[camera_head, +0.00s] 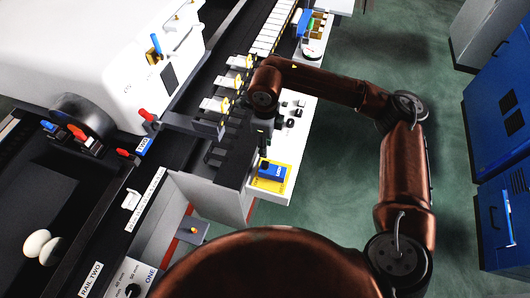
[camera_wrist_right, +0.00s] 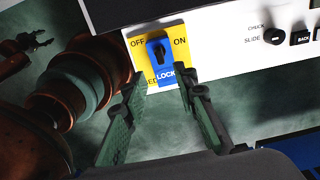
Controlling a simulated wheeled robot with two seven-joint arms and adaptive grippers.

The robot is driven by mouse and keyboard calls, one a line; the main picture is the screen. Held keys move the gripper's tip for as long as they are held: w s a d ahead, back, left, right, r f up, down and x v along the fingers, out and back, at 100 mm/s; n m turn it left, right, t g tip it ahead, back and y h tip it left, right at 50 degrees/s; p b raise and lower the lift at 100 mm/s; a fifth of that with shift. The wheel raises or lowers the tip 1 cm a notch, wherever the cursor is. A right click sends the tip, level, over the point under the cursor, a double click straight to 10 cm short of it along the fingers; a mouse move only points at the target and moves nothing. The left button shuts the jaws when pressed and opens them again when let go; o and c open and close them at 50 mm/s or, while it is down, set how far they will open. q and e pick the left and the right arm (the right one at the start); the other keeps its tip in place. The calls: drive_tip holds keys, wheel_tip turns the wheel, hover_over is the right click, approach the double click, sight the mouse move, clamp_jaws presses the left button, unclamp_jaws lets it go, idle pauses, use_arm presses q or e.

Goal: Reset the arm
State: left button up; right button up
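My right arm, copper-coloured, reaches from the lower right over the machine's white panel in the head view. Its dark right gripper (camera_head: 263,150) hangs just above the yellow switch plate (camera_head: 272,180). In the right wrist view the right gripper (camera_wrist_right: 158,85) is open, its two fingers apart with nothing between them. The blue lock tag (camera_wrist_right: 165,75) and its dark switch knob lie beyond the fingertips, on the yellow plate (camera_wrist_right: 180,45) marked OFF and ON. I cannot tell whether a fingertip touches the plate. My left gripper is not in view.
The white panel (camera_wrist_right: 225,62) carries black knobs and buttons to the right of the switch plate. The white machine housing (camera_head: 120,65) and dark rails fill the left. Blue cabinets (camera_head: 500,95) stand at the right. Green floor (camera_head: 340,165) is clear between.

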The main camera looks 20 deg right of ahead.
drive_tip(key=shift+r, duration=0.55)
